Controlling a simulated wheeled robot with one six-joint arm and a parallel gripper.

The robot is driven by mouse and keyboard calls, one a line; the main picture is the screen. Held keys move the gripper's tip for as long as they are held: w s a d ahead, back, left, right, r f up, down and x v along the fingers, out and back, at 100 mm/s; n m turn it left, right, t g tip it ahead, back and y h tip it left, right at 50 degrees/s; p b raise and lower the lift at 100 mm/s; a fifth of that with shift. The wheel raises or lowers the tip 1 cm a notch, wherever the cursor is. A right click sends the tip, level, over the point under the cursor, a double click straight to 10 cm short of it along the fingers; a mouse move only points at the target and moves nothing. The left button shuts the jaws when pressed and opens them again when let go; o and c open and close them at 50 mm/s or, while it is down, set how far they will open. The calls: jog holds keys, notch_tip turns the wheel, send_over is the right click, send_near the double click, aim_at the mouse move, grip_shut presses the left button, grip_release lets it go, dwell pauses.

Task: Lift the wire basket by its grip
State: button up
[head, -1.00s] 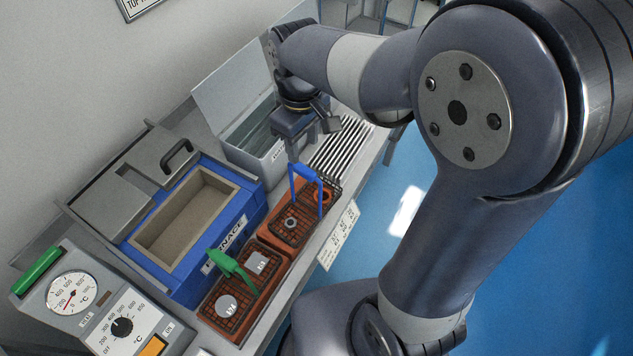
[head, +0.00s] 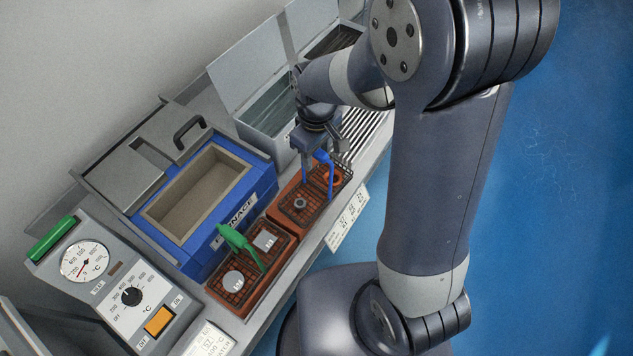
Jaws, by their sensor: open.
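Two wire baskets sit in red-brown trays on the bench. The farther basket (head: 313,205) has a blue grip (head: 330,172) arching over it. It holds a dark grey ring-like piece (head: 299,203) and an orange round piece (head: 333,178). The nearer basket (head: 248,276) has a green grip (head: 240,243) and holds a pale round piece (head: 232,281) and a pale square piece (head: 265,241). My gripper (head: 320,153) is open, pointing down at the top of the blue grip. Whether its fingers straddle or touch the grip I cannot tell.
A blue furnace (head: 215,240) with an open top stands left of the baskets. A grey tank (head: 262,135) with a raised lid is behind. A slatted rack (head: 366,133) lies beyond the blue-gripped basket. A control panel (head: 120,285) stands at front left.

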grip_shut()
dwell(0.4)
dwell(0.4)
